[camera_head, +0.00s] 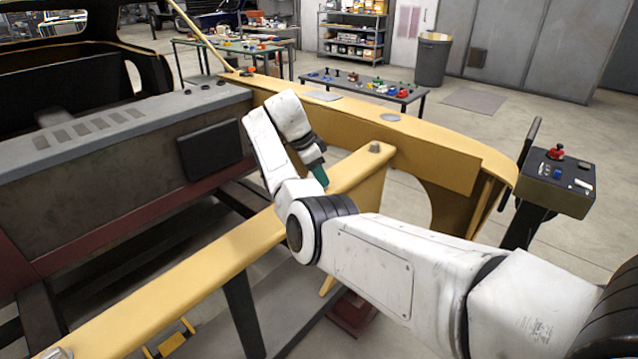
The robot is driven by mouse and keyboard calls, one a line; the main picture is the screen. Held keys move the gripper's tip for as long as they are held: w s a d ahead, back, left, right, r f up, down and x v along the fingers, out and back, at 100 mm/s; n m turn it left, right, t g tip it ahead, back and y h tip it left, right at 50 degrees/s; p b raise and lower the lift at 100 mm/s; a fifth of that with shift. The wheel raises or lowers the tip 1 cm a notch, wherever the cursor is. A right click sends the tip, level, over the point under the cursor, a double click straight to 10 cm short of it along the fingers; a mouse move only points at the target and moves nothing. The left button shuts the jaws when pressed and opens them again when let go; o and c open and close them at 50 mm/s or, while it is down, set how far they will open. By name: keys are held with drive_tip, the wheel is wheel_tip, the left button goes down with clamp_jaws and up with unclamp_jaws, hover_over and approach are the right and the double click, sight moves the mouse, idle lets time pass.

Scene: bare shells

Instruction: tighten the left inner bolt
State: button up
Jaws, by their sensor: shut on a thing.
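My white arm reaches over the yellow frame of a bare car shell. My gripper (313,160) is dark, points down, and is shut on a teal tool (321,176) at the far side of the inner yellow beam (215,262). The tool's lower end is hidden behind this beam. A metal piece, perhaps another bolt (57,353), shows at the lower left edge. I cannot tell which is the left inner bolt.
A grey engine-bay wall (120,170) is at left. The yellow outer fender (440,145) curves behind my arm. A control box (557,183) stands at right. Tables with small parts (380,88), shelves (352,36) and a bin (432,62) are behind.

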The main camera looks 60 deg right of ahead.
drive_tip(key=shift+w+d+r+m+g+y+b, duration=0.15)
drive_tip(key=shift+m+g+y+b, duration=0.1)
drive_tip(key=shift+m+b, duration=0.55)
drive_tip(key=shift+s+r+m+g+y+b, duration=0.15)
drive_tip(key=shift+m+y+b, duration=0.1)
drive_tip(key=shift+m+b, duration=0.5)
drive_tip(key=shift+w+r+m, duration=0.1)
drive_tip(key=shift+m, duration=0.25)
drive_tip(key=o, duration=1)
drive_tip(key=shift+f, duration=0.2)
drive_tip(key=shift+o, duration=0.2)
drive_tip(key=b+v, duration=0.1)
drive_tip(key=v, duration=0.9)
drive_tip(key=shift+r, duration=0.4)
drive_tip(key=shift+w, duration=0.1)
